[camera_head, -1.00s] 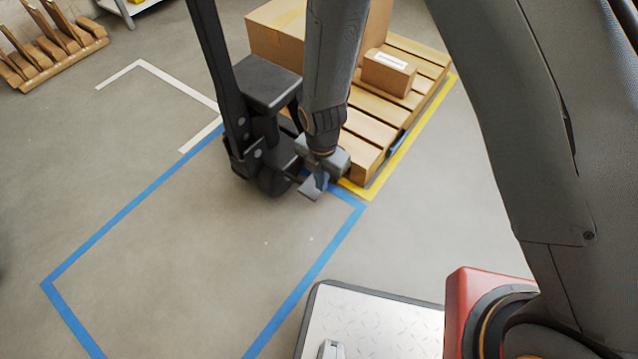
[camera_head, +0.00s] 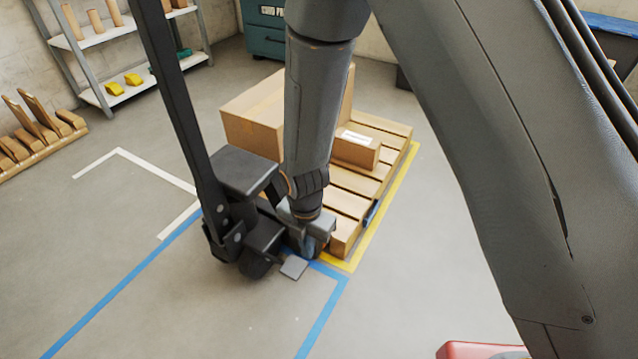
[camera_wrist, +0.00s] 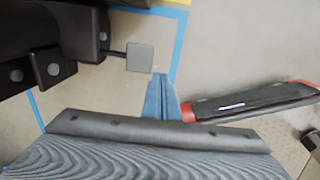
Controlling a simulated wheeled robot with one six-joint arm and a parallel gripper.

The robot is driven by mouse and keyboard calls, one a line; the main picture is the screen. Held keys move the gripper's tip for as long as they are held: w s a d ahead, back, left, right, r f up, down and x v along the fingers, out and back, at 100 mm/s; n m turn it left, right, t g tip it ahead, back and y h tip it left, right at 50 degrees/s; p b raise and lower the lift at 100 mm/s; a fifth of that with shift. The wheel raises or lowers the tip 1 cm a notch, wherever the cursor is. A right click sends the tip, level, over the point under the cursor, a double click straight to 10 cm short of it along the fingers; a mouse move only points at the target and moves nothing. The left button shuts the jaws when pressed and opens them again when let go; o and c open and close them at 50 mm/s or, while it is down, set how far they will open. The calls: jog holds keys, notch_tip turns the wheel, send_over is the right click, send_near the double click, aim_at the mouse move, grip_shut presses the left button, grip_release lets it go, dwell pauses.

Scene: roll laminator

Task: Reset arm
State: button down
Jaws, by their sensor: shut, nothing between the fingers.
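My gripper (camera_head: 303,245) hangs low beside the base of a black pallet jack (camera_head: 238,225), at the front end of a wooden pallet (camera_head: 345,236). In the wrist view its blue fingers (camera_wrist: 161,78) are together with nothing between them. The jack's small grey pedal plate (camera_head: 294,267) sticks out close by. In the wrist view the pedal (camera_wrist: 140,57) lies just left of the fingertips, and I cannot tell whether they touch. My forearm hides part of the pallet and boxes in the head view.
A large carton (camera_head: 255,110) and a small labelled box (camera_head: 356,148) sit on the pallet. Yellow tape (camera_head: 385,205) borders it; blue tape (camera_head: 322,325) marks open floor in front. A shelf (camera_head: 125,88), a wooden rack (camera_head: 40,140) and a teal cabinet (camera_head: 264,42) stand behind.

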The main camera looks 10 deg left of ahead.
jog(key=s+d+r+m, duration=0.3)
jog(key=s+r+m, duration=0.2)
jog(key=r+m, duration=0.4)
jog(key=s+d+r+m+y, duration=0.1)
jog(key=s+d+r+m, duration=0.1)
jog(key=s+r+m, duration=0.55)
jog(key=s+d+r+m, duration=0.2)
jog(key=d+r+m, duration=0.1)
jog(key=r+m, duration=0.8)
jog(key=d+r+m+p, duration=0.2)
jog(key=d+r+p, duration=0.8)
jog(key=r+p, duration=0.4)
jog(key=d+r+m+h+p, duration=0.1)
jog(key=d+r+m+p, duration=0.1)
jog(key=d+r+p, duration=0.8)
jog(key=shift+s+d+r+p, duration=0.2)
jog(key=shift+r+p, duration=1.7)
jog(key=shift+p, duration=2.25)
